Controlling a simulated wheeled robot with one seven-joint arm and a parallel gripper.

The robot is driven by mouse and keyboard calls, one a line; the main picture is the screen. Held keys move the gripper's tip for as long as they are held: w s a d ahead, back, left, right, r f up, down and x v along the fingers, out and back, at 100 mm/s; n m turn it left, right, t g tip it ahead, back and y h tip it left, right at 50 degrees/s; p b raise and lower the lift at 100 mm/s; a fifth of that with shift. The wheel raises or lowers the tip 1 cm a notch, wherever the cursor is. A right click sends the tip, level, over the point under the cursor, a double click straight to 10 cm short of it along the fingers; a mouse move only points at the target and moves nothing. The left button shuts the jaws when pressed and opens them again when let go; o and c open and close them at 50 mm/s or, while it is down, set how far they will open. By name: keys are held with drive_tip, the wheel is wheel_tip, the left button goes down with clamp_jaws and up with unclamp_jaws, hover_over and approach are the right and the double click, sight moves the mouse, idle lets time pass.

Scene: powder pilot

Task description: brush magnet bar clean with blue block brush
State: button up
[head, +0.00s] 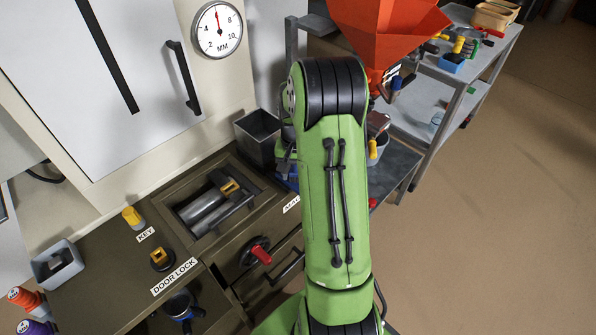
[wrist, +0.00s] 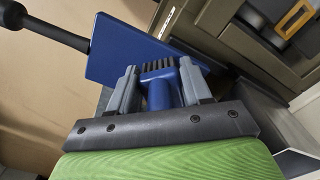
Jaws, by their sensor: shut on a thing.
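The brush in my gripper (wrist: 158,88) has a blue handle (wrist: 160,92) and a row of dark bristles (wrist: 158,65), seen in the wrist view. Both grey fingers close on the blue handle from either side. In the head view my green arm hides most of the gripper and brush. The magnet bar appears to be the grey cylinders (head: 205,210) with a yellow handle (head: 230,187), lying in a recess of the dark bench. The yellow handle also shows at the top right of the wrist view (wrist: 295,18). The brush is apart from it.
A blue flat panel with a black rod (wrist: 115,48) lies beyond the bristles. A dark open bin (head: 258,135) stands behind the recess. A red-handled knob (head: 260,253) sits on the bench front. An orange hopper (head: 385,35) and a grey shelf cart (head: 460,75) are right of my arm.

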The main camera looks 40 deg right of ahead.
drive_tip(key=r+p, duration=0.1)
drive_tip(key=r, duration=0.1)
drive_tip(key=r+p, duration=0.1)
drive_tip(key=r, duration=0.1)
drive_tip(key=shift+s, duration=0.2)
drive_tip(key=shift+w+r+p, duration=0.2)
drive_tip(key=shift+r+p, duration=0.75)
drive_tip(key=shift+r, duration=0.05)
drive_tip(key=shift+s+r+p, duration=0.1)
drive_tip(key=shift+r+p, duration=0.75)
drive_tip(key=shift+r, duration=0.3)
